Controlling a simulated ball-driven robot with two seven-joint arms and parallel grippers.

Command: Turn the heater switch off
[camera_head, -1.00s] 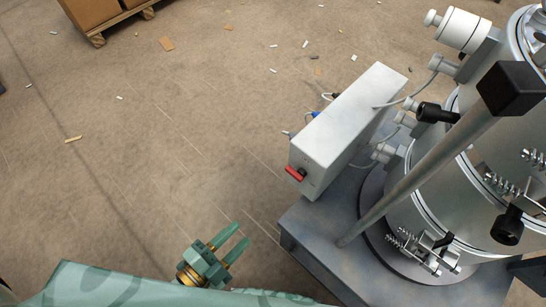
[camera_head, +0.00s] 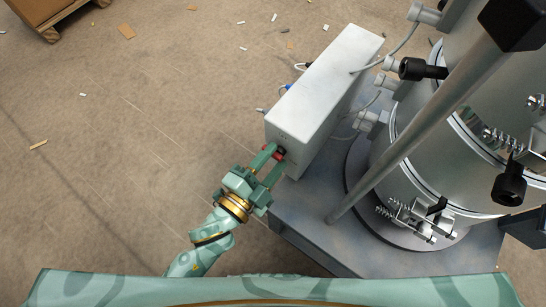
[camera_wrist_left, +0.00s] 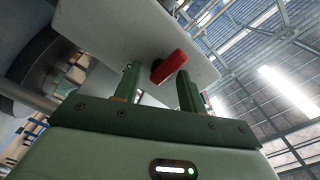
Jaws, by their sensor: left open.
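The red heater switch (camera_wrist_left: 168,67) sits on the end face of a pale grey control box (camera_head: 325,85). In the head view only a bit of its red shows (camera_head: 281,155), between my fingertips. My left gripper (camera_head: 272,161) is open, with its green fingers pointing at the box's end face. In the left wrist view the two fingers (camera_wrist_left: 159,84) stand on either side of the switch, which appears tilted. I cannot tell whether either finger touches it. My right gripper is not in view.
The box stands on a grey metal base (camera_head: 315,225) beside a large metal cylinder (camera_head: 425,150) with clamps. A slanted grey bar (camera_head: 420,145) crosses in front of the cylinder. Cables run from the box. The floor on the left is open, with scattered scraps and a pallet (camera_head: 52,25).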

